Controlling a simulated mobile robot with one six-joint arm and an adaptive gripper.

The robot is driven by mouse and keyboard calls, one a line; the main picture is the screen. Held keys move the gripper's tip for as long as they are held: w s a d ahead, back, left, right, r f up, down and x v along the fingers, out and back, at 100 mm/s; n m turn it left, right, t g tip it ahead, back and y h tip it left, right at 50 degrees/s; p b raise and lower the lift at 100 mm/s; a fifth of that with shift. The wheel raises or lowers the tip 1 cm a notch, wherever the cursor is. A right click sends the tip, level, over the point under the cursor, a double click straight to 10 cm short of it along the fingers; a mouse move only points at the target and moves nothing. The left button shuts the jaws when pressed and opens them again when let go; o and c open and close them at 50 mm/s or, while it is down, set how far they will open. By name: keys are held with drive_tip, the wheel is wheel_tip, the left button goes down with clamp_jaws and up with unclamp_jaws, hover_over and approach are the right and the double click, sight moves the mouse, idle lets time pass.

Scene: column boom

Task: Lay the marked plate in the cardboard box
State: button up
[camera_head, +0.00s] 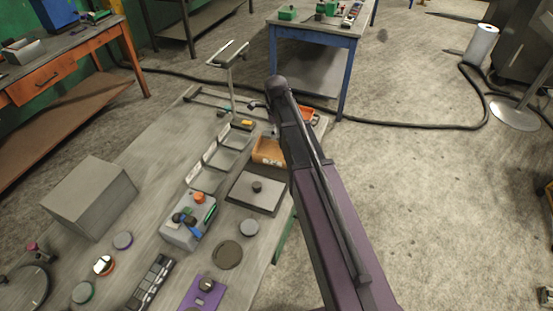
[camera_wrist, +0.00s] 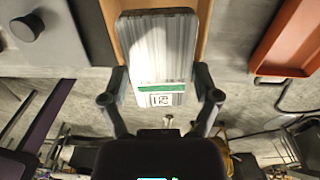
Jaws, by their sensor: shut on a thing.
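The marked plate (camera_wrist: 157,45) is a ribbed, silvery slab with a green band and a white label bearing a black mark. My gripper (camera_wrist: 160,84) is shut on it, with one finger on each side near the labelled end. In the wrist view the plate covers the middle of the cardboard box (camera_wrist: 111,22), whose tan sides show to its left and right. I cannot tell how high the plate is above the box floor. In the head view the box (camera_head: 265,145) stands on the bench, partly behind my arm; the plate is hidden there.
A red-orange tray (camera_wrist: 290,40) lies right of the box. A grey plate with a dark knob (camera_head: 256,192) sits close in front of the box. Shallow trays (camera_head: 218,160), a switch box (camera_head: 187,230) and a large grey block (camera_head: 90,195) occupy the bench further left.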

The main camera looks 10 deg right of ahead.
idle(0.4)
drive_tip(key=b, duration=0.6)
hover_over(277, 155)
wheel_tip(277, 155, down, 6)
drive_tip(key=shift+w+f, duration=0.15)
idle(0.3)
drive_tip(key=shift+f+b, duration=1.9)
drive_tip(key=shift+b, duration=0.1)
drive_tip(key=shift+f, duration=0.15)
drive_tip(key=o, duration=1.1)
drive_tip(key=shift+o, duration=0.2)
drive_tip(key=shift+r, duration=0.2)
wheel_tip(277, 155, up, 12)
drive_tip(key=p, duration=1.2)
